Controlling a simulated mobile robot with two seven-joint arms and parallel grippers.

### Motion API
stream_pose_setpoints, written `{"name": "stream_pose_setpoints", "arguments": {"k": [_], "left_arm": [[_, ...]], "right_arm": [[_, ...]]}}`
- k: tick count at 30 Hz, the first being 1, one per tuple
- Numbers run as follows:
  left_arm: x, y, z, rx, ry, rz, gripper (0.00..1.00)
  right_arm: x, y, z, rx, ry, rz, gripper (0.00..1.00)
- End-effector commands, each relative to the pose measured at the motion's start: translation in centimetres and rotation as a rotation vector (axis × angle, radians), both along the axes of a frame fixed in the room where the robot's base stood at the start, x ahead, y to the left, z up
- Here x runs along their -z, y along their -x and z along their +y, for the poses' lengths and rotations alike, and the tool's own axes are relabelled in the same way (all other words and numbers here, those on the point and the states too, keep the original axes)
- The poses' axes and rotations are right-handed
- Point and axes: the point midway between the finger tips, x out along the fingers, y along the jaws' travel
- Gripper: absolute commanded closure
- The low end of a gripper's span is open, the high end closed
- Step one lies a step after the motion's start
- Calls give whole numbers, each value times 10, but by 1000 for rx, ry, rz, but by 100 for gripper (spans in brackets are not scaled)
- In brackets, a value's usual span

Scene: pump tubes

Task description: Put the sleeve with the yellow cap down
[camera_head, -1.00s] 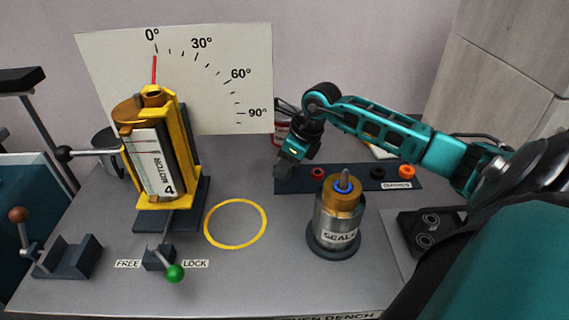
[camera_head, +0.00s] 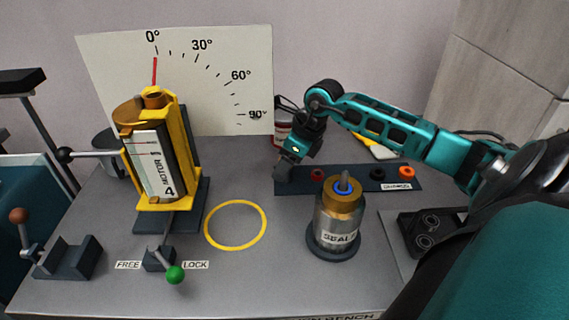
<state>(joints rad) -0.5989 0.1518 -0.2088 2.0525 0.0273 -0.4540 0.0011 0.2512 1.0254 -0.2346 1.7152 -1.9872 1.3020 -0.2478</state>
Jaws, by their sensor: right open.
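A white piece with a yellow end (camera_head: 372,141) lies at the back right of the bench, partly hidden behind my right arm. It may be the sleeve with the yellow cap, but I cannot tell for sure. My right gripper (camera_head: 284,174) is open at the left end of the dark seal strip (camera_head: 345,182). It appears to hold no sleeve, though its fingertips are small and dark. My left gripper is not in view.
A metal cylinder (camera_head: 333,226) with a brass top and blue ring stands in front of the strip. The yellow-framed motor unit (camera_head: 158,158) stands upright at left. A yellow ring (camera_head: 208,238) marks bare bench between them. Red, black and orange rings (camera_head: 406,172) sit on the strip.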

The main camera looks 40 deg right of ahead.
Motion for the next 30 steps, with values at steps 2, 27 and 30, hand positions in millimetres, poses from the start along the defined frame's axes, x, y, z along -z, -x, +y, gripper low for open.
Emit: {"name": "stream_pose_setpoints", "arguments": {"k": [2,27,30], "left_arm": [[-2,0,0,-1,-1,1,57],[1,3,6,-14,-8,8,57],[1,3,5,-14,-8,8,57]], "right_arm": [[-16,5,-4,-1,6,-1,39],[-102,38,-20,-1,2,0,39],[-102,38,-20,-1,2,0,39]]}}
